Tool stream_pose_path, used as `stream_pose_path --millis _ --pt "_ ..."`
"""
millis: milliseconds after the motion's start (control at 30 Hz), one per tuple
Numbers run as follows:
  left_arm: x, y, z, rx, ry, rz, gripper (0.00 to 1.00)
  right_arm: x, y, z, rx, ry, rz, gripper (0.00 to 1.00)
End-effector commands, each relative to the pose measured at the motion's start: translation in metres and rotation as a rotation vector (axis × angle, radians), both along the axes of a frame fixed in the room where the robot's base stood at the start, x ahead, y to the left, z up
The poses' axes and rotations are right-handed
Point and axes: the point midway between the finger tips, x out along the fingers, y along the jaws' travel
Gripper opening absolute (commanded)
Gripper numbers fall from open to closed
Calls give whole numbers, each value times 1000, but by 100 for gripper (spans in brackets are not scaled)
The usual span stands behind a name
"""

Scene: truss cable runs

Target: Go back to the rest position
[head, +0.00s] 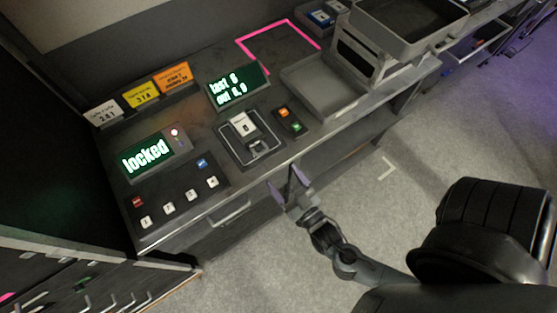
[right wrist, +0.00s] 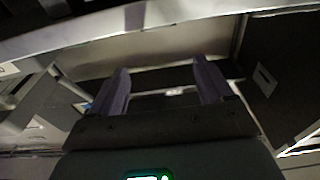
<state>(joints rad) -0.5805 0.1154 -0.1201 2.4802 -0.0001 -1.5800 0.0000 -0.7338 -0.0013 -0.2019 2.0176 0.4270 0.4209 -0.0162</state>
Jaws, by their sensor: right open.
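My right gripper (head: 284,186) is in front of the workbench's front edge in the head view, low and near a drawer handle. Its two purple-grey fingers stand apart with nothing between them. In the right wrist view the open fingers (right wrist: 160,85) point toward the dim underside and front of the bench. My left gripper does not show in the head view.
The workbench (head: 207,111) holds a keypad panel (head: 178,194), a display reading "locked" (head: 146,157), a second display (head: 237,86), a grey tray (head: 323,84) and a raised bin (head: 410,22). A drawer handle (head: 229,214) juts from its front. The floor (head: 270,265) at right is clear.

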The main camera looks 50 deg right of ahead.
Motion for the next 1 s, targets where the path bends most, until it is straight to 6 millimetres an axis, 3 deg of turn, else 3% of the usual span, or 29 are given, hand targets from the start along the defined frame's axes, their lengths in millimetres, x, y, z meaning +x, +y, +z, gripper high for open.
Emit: stream_pose_path --millis 600,733,833,1000 --pt "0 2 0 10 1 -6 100 -4 2 1 1 -5 0 80" --pt "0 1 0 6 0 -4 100 8 -3 16 -14 -46 5 80" --pt "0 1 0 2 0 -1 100 25 -6 45 -17 -98 27 80" --pt "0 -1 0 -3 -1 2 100 57 1 60 37 48 113 80"
